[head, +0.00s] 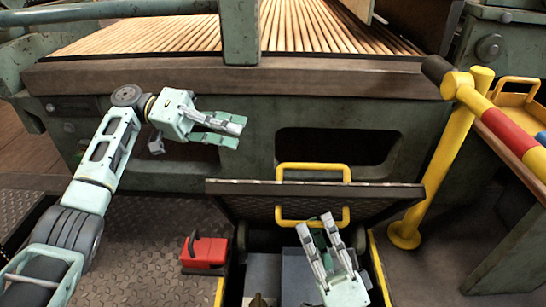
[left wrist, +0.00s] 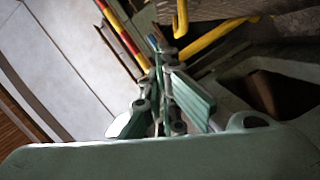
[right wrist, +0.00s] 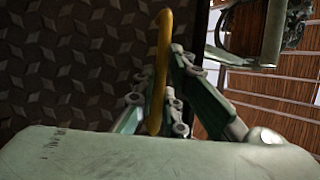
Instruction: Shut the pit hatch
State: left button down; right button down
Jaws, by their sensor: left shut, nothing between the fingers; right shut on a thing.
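The pit hatch (head: 240,198) stands open, its dark patterned plate tilted up at the back of the pit. One yellow handle (head: 313,166) rises above its top edge and another yellow handle (head: 281,217) is on the face toward me. My right gripper (head: 319,222) is shut on that nearer handle; the right wrist view shows the yellow bar (right wrist: 161,65) between the fingers, with the patterned plate (right wrist: 70,60) beside it. My left gripper (head: 238,133) is shut and empty, above and left of the hatch. It also shows in the left wrist view (left wrist: 158,70).
The open pit has a yellow rim (head: 379,270) and grey boxes (head: 263,272) inside. A red case (head: 206,250) sits on the floor just left of it. A yellow post (head: 445,160) stands to the right. The green machine (head: 230,115) stands behind the hatch.

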pick_arm(q)
jog(key=shift+s+d+f, duration=0.5)
jog(key=shift+s+d, duration=0.45)
jog(key=shift+d, duration=0.6)
jog(key=shift+s+d+f, duration=0.5)
jog(key=shift+s+d, duration=0.45)
jog(key=shift+d, duration=0.55)
jog(key=shift+s+d+f, duration=0.5)
jog(key=shift+s+d, duration=0.45)
jog(key=shift+d, duration=0.6)
pick_arm(e)
jog(key=shift+f, duration=0.15)
pick_arm(q)
jog(key=shift+s+f, duration=0.1)
jog(key=shift+s, duration=0.05)
jog(key=shift+s+d+f+m, duration=0.1)
jog(key=shift+s+f+m, duration=0.15)
jog(key=shift+s, duration=0.4)
jog(key=shift+s+f+m, duration=0.15)
jog(key=shift+s+f, duration=0.1)
jog(key=shift+s, duration=0.35)
pick_arm(e)
jog(key=shift+w+d, duration=0.15)
jog(key=c, duration=1.8)
grip_release()
jog(key=shift+r, duration=0.25)
pick_arm(q)
jog(key=shift+f, duration=0.1)
